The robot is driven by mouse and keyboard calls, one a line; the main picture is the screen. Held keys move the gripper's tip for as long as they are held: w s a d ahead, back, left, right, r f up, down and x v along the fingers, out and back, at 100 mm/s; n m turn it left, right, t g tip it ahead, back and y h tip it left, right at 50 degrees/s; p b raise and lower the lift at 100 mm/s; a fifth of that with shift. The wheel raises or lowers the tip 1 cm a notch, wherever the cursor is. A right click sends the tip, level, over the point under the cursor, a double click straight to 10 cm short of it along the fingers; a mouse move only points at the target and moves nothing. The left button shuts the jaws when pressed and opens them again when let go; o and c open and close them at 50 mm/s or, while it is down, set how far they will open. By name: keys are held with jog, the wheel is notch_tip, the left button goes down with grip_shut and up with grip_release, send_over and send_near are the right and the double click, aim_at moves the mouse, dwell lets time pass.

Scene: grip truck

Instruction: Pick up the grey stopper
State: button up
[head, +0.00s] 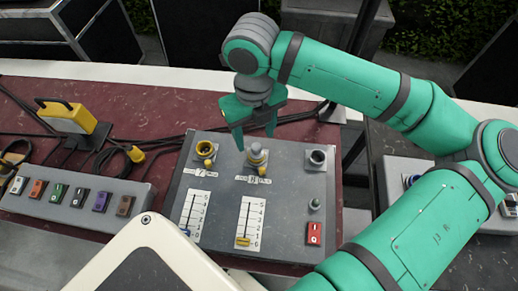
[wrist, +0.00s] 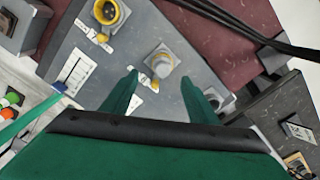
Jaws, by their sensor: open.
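The grey stopper (head: 257,154) stands in the middle round socket at the back of a grey control panel (head: 225,220), with yellow showing around it. It also shows in the wrist view (wrist: 161,65), just beyond and between my fingertips. My gripper (head: 255,139) is open and points down over the stopper, one finger to each side in the head view. I cannot tell how far above the stopper the fingertips are.
An open yellow socket (head: 205,149) lies left of the stopper, and a dark-mouthed grey socket (head: 318,158) lies right. The panel also has two sliders, a small grey knob (head: 314,204) and a red switch (head: 314,233). A yellow lamp (head: 65,115) and black cables lie at the left.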

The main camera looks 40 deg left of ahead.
aim_at(256, 146)
jog(key=f, duration=0.7)
jog(key=shift+w+f, duration=0.1)
jog(key=shift+w, duration=0.3)
jog(key=shift+s, duration=0.2)
jog(key=c, duration=1.1)
